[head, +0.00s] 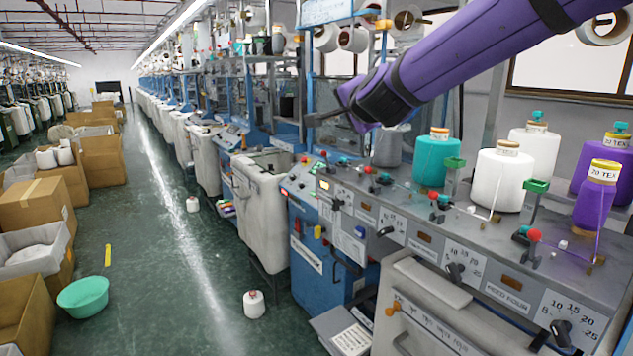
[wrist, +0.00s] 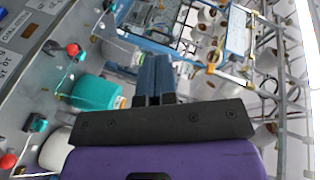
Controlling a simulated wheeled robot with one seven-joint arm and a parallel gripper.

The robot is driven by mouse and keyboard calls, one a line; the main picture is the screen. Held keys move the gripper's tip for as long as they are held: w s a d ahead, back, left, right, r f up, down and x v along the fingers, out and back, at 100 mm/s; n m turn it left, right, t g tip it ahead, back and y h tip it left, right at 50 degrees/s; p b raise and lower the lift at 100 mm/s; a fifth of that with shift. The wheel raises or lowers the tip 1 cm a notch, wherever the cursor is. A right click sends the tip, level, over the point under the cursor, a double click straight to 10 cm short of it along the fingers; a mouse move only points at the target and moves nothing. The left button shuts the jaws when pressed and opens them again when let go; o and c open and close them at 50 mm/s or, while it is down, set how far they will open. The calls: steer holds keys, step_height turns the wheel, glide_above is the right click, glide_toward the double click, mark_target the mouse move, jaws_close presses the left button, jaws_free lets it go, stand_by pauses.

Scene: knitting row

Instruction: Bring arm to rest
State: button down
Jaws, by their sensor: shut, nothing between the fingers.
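My purple arm reaches in from the upper right of the head view, above the knitting machine's grey top (head: 345,190). My gripper (head: 308,119) points left, raised clear of the machine top. In the wrist view my gripper (wrist: 155,62) shows its two fingers together, with nothing between them. A teal yarn cone (head: 436,162) and a white cone (head: 502,180) stand upright on the machine below the arm. The teal cone also shows in the wrist view (wrist: 92,93), left of the fingers and apart from them.
Purple cones (head: 594,195) stand at the right of the machine. Knobs and red-tipped posts (head: 534,236) line its front. Cardboard boxes (head: 30,205), a green basin (head: 83,296) and a white cone (head: 254,304) are on the floor. The aisle (head: 165,240) between is mostly clear.

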steer(key=s+d+f+n+g+h, duration=0.1)
steer(key=s+d+f+n+g, duration=0.2)
steer(key=s+d, duration=0.5)
steer(key=s+d+f+n+g+h, duration=0.1)
steer(key=s+d+f+n+g, duration=0.2)
steer(key=s+d, duration=0.5)
steer(key=s+d+f+n+g+h, duration=0.1)
steer(key=s+d+f+n+g, duration=0.2)
steer(key=s, duration=1.9)
steer(key=d+f+n, duration=0.1)
steer(key=d, duration=0.4)
steer(key=shift+f+g+h, duration=0.2)
steer(key=shift+g+h, duration=0.2)
